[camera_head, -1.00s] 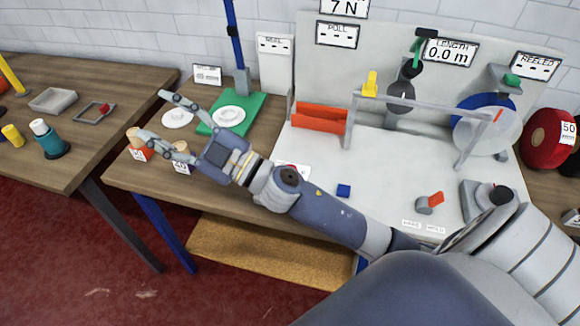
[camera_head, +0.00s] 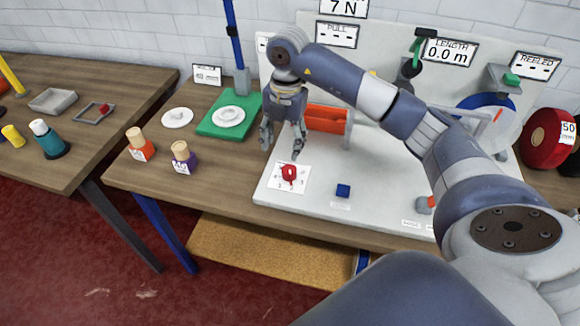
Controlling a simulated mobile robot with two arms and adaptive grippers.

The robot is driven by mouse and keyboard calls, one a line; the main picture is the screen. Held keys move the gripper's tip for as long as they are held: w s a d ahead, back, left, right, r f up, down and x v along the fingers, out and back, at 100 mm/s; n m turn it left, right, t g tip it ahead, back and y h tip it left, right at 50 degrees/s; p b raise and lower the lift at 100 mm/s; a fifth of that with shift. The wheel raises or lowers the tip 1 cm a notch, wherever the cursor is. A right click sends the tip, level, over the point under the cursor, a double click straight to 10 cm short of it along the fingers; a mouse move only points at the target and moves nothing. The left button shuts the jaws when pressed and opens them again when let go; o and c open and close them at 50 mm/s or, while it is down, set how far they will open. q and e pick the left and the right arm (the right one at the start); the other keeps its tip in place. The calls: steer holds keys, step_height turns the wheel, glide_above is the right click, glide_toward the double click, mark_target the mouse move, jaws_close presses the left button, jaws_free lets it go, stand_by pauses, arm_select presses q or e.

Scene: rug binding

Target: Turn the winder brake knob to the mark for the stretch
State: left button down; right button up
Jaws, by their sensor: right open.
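The brake knob (camera_head: 289,173) is a small red knob on a white square dial plate (camera_head: 301,184) with marks around it. The plate is at the front left of the light grey winder board (camera_head: 380,205). The marks are too small to read. My right gripper (camera_head: 282,150) points down just above and behind the knob. Its fingers are spread and open, with nothing between them, and appear apart from the knob. My left gripper is not in view.
Two wooden-topped weights, orange (camera_head: 141,147) and purple (camera_head: 183,160), stand left of the board. A green scale (camera_head: 230,115) is behind them.

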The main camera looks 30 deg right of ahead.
mark_target(290, 168)
steer(key=shift+m+h, duration=0.3)
steer(key=shift+h, duration=0.1)
steer(key=f, duration=0.3)
steer(key=d+f+p, duration=0.1)
steer(key=f, duration=0.2)
steer(key=d+f+p, duration=0.1)
steer(key=f, duration=0.3)
steer(key=shift+s+f, duration=0.1)
steer(key=shift+s, duration=0.05)
steer(key=c, duration=1.1)
